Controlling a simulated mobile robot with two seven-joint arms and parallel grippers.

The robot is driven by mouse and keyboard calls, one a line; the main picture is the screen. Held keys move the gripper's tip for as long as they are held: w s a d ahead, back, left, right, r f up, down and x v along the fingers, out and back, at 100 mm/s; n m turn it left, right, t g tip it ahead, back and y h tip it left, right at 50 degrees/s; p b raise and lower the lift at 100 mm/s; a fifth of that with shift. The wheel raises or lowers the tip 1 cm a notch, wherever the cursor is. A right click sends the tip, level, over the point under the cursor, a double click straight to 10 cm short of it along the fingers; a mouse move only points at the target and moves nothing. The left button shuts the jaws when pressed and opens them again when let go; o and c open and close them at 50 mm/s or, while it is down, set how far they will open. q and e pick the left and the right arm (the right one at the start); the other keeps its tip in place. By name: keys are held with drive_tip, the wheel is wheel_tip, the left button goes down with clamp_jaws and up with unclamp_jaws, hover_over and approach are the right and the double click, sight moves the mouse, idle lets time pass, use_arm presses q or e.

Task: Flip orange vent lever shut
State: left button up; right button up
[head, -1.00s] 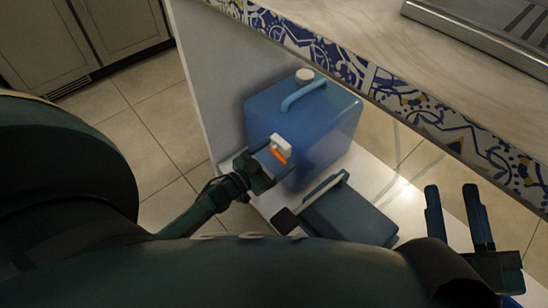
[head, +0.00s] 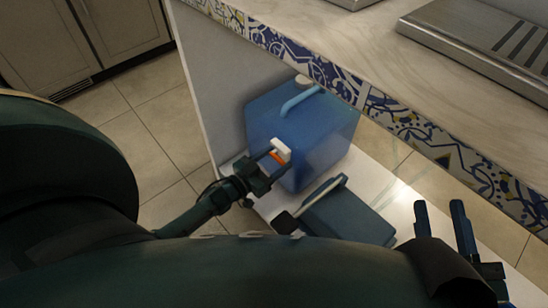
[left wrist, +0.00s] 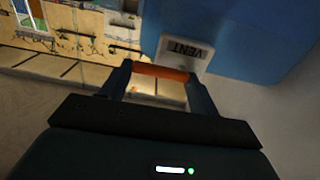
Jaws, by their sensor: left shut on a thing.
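A blue container (head: 315,137) stands on a low white shelf under the counter. On its front is a white vent fitting (head: 282,150) with an orange lever (head: 274,156). In the left wrist view the white fitting (left wrist: 182,52) reads "VENT", and the orange lever (left wrist: 160,71) spans between the two fingertips. My left gripper (head: 268,161) is shut on the orange lever, which it partly hides in the head view. My right gripper (head: 440,210) is open and empty at the lower right, away from the container.
A smaller dark blue container (head: 348,217) lies on the white shelf (head: 400,200) in front of the big one. The counter with a tiled edge (head: 430,135) overhangs above. A metal tray (head: 490,50) sits on top. Tiled floor is clear at the left.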

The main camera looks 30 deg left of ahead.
use_arm(q)
drive_tip(key=o, duration=1)
use_arm(e)
drive_tip(key=shift+r, duration=0.1)
use_arm(q)
drive_tip(key=shift+s, duration=0.1)
drive_tip(key=shift+s+a, duration=0.1)
drive_tip(key=shift+s, duration=0.2)
drive_tip(key=p+v, duration=0.3)
drive_tip(key=v, duration=0.9)
drive_tip(key=shift+s+a, duration=0.1)
drive_tip(key=shift+s, duration=0.05)
use_arm(e)
drive_tip(key=shift+d+n+h, duration=0.3)
drive_tip(key=shift+d+n, duration=0.05)
drive_tip(key=shift+n, duration=0.05)
drive_tip(key=shift+s+r, duration=0.1)
